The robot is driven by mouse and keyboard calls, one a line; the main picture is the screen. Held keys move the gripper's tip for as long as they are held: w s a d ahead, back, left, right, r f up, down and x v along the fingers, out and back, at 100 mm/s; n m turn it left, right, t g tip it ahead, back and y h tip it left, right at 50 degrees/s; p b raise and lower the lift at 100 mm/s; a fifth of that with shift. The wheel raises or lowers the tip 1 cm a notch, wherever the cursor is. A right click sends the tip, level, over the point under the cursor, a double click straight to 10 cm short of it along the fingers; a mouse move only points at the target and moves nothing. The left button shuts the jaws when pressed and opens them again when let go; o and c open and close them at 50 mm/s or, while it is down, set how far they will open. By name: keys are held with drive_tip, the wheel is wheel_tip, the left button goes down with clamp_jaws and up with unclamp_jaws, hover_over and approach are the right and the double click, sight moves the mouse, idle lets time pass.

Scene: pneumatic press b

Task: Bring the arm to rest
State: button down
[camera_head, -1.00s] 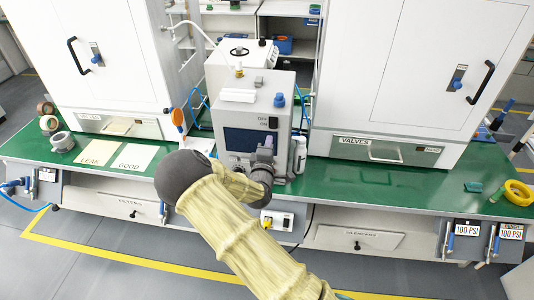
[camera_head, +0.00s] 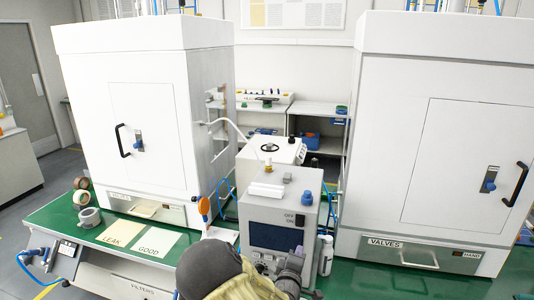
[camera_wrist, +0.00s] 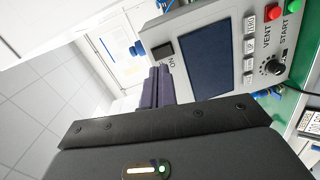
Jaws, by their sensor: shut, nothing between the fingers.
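My arm (camera_head: 235,278), in a pale yellow sleeve with a dark joint, rises from the bottom middle of the head view. My gripper (camera_wrist: 158,84) shows in the wrist view with its dark purple fingers together and nothing between them. The fingers are in front of the grey control box (camera_head: 253,212), close to its ON switch and dark screen (camera_wrist: 198,60). I cannot tell whether they touch it. In the head view the arm end partly covers the lower front of the box.
White cabinets stand left (camera_head: 150,90) and right (camera_head: 435,130) of the box. The green bench (camera_head: 55,213) holds tape rolls (camera_head: 88,217), LEAK (camera_head: 116,233) and GOOD (camera_head: 157,241) sheets, and a white bottle (camera_head: 326,255) close to the box's right side. The wrist view shows red and green buttons (camera_wrist: 284,10).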

drive_tip(key=s+d+f+m+g+y, duration=0.2)
drive_tip(key=s+d+m+g, duration=0.2)
drive_tip(key=s+m+g, duration=0.35)
drive_tip(key=s+r+m+g+y, duration=0.1)
drive_tip(key=s+r+m+g, duration=0.1)
drive_tip(key=s, duration=0.8)
drive_tip(key=s+r+m+g+y, duration=0.2)
drive_tip(key=s+r+m+g, duration=0.1)
drive_tip(key=s, duration=0.7)
drive_tip(key=shift+s+d+r+g+y, duration=0.25)
drive_tip(key=shift+d+r+g, duration=0.2)
drive_tip(key=shift+r, duration=0.3)
drive_tip(key=shift+w, duration=0.2)
drive_tip(key=shift+s, duration=0.25)
drive_tip(key=shift+w, duration=0.1)
